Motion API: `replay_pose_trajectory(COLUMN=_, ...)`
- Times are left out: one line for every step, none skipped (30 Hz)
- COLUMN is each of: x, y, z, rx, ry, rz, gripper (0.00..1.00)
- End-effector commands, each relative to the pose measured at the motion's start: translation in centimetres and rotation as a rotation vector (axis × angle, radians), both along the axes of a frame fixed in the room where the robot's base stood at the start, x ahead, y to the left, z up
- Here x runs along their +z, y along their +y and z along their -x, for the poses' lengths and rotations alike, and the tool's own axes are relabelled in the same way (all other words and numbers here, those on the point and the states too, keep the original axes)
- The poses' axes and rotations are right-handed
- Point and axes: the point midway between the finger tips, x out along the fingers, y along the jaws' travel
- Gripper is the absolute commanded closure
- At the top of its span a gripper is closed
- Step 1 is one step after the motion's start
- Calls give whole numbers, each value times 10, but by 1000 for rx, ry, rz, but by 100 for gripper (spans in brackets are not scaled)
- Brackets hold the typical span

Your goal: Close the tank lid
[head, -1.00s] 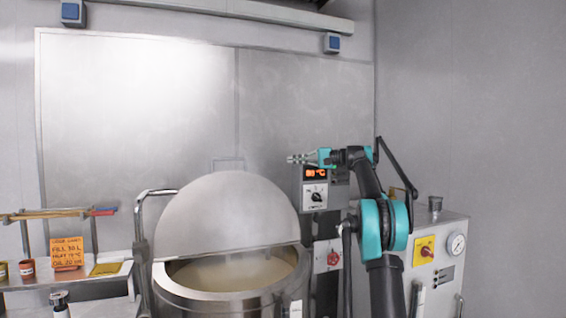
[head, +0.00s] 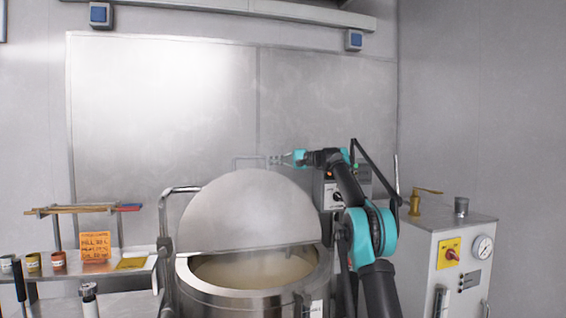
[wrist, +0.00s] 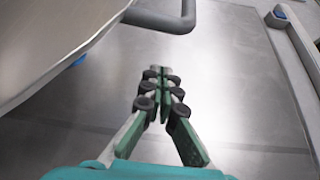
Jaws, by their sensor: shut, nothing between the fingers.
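The tank lid (head: 245,210) is a round grey disc standing raised at the back of the open steel tank (head: 240,302). Pale liquid shows inside the tank. A bar handle (head: 247,158) sticks up at the lid's top edge; it shows in the wrist view as a bent grey bar (wrist: 162,22), beside the lid's edge (wrist: 60,45). My gripper (head: 270,160) is just right of the handle in the head view, shut and empty. In the wrist view its fingertips (wrist: 157,72) meet below the handle in the picture, apart from it.
A control box (head: 332,195) stands behind my arm. A grey cabinet with a gauge (head: 484,247) is at the right. A shelf (head: 110,272) with small jars and an orange note (head: 95,246) is at the left. A bent metal rail (head: 165,225) rises left of the lid.

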Motion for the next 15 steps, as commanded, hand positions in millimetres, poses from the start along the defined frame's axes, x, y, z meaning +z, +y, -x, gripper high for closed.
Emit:
replay_pose_trajectory(x=2, y=-4, z=5, rx=-3, ry=0, rz=0, gripper=100)
replay_pose_trajectory(x=2, y=-4, z=7, rx=-3, ry=0, rz=0, gripper=100)
replay_pose_trajectory(x=2, y=-5, z=10, rx=-3, ry=0, rz=0, gripper=100)
replay_pose_trajectory(x=2, y=-5, z=12, rx=-3, ry=0, rz=0, gripper=100)
replay_pose_trajectory(x=2, y=-5, z=15, rx=-3, ry=0, rz=0, gripper=100)
replay_pose_trajectory(x=2, y=-5, z=18, rx=-3, ry=0, rz=0, gripper=100)
replay_pose_trajectory(x=3, y=-5, z=21, rx=-3, ry=0, rz=0, gripper=100)
replay_pose_trajectory(x=3, y=-6, z=23, rx=-3, ry=0, rz=0, gripper=100)
replay_pose_trajectory(x=3, y=-6, z=26, rx=-3, ry=0, rz=0, gripper=100)
replay_pose_trajectory(x=4, y=-6, z=28, rx=-3, ry=0, rz=0, gripper=100)
replay_pose_trajectory(x=4, y=-6, z=30, rx=-3, ry=0, rz=0, gripper=100)
replay_pose_trajectory(x=4, y=-6, z=32, rx=-3, ry=0, rz=0, gripper=100)
replay_pose_trajectory(x=4, y=-7, z=33, rx=-3, ry=0, rz=0, gripper=100)
replay_pose_trajectory(x=4, y=-7, z=34, rx=-3, ry=0, rz=0, gripper=100)
replay_pose_trajectory(x=4, y=-7, z=35, rx=-3, ry=0, rz=0, gripper=100)
